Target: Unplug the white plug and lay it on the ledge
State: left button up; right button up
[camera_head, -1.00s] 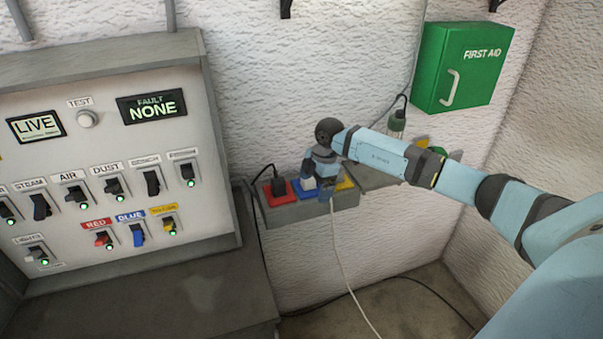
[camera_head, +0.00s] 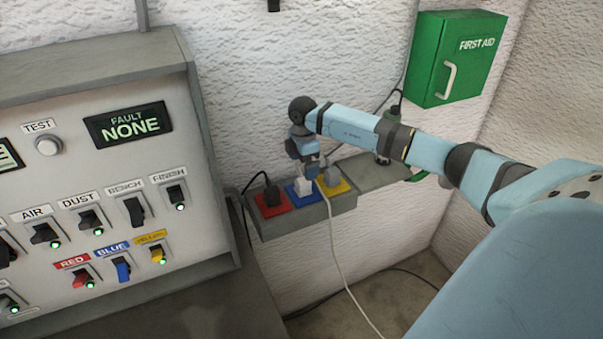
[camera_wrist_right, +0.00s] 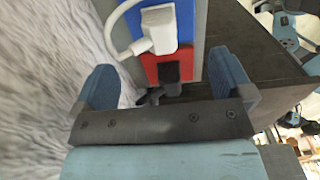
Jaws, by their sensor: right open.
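The white plug (camera_head: 304,186) sits in the blue socket (camera_head: 293,198), between the red and yellow sockets, and its white cord hangs down in front. It also shows in the right wrist view (camera_wrist_right: 160,28), beyond and between the open fingers. My right gripper (camera_head: 308,160) is open and empty, just above the white plug. In the right wrist view its two fingers (camera_wrist_right: 163,66) stand wide apart, with nothing between them in their grip. A grey ledge (camera_head: 366,176) extends to the right of the socket strip. My left gripper is not in view.
A dark green-bodied object (camera_head: 387,138) stands at the ledge's back. A switch panel (camera_head: 98,190) stands at left.

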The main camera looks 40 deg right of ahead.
aim_at(303, 179)
notch_tip(303, 179, down, 8)
jog(key=b, duration=0.4)
jog(key=shift+r, duration=0.25)
jog(key=shift+f+b, duration=0.5)
jog(key=shift+f, duration=0.05)
jog(key=shift+s, duration=0.1)
jog(key=shift+f, duration=0.1)
jog(key=shift+s+a, duration=0.1)
